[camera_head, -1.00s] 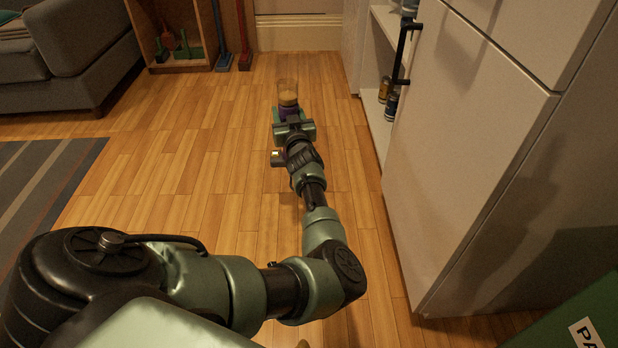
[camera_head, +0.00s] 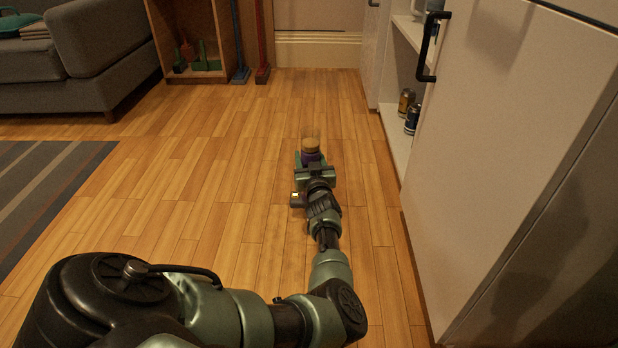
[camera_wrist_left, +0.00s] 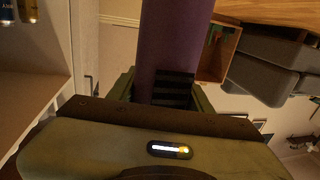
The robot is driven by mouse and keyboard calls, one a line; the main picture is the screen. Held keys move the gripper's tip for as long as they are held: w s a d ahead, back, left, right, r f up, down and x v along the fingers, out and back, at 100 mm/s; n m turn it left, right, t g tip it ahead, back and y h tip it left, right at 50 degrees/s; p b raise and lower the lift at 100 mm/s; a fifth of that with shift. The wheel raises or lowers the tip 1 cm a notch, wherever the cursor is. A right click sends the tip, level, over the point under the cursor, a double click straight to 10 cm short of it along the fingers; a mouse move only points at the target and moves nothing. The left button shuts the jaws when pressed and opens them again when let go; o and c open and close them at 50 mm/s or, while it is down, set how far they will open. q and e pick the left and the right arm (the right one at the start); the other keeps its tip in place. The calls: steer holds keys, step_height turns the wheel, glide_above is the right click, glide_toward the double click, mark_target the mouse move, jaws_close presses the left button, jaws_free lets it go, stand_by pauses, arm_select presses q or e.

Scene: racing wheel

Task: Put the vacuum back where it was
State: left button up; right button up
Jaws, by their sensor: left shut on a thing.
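The vacuum (camera_head: 311,150), with a purple body and a clear, brownish top, is at the end of my left arm above the wooden floor. My left gripper (camera_head: 313,165) is shut on its purple part. In the left wrist view the purple body (camera_wrist_left: 180,40) stands between the green fingers (camera_wrist_left: 165,90) of my left gripper, with dark stripes near the grip. Its lower end is hidden behind the gripper. My right gripper is not in view.
An open wooden cabinet (camera_head: 150,20) with brushes stands at the back, and blue (camera_head: 239,45) and red (camera_head: 262,45) tools stand beside it. A grey sofa (camera_head: 100,45) is at left. A white cabinet (camera_head: 490,130) and shelf with cans (camera_head: 411,118) line the right. The middle floor is clear.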

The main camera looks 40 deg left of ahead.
arm_select(q)
steer(key=shift+f+b, duration=1.75)
steer(key=shift+f, duration=0.5)
steer(key=shift+r, duration=0.15)
steer(key=o, duration=1.4)
steer(key=shift+f, duration=0.25)
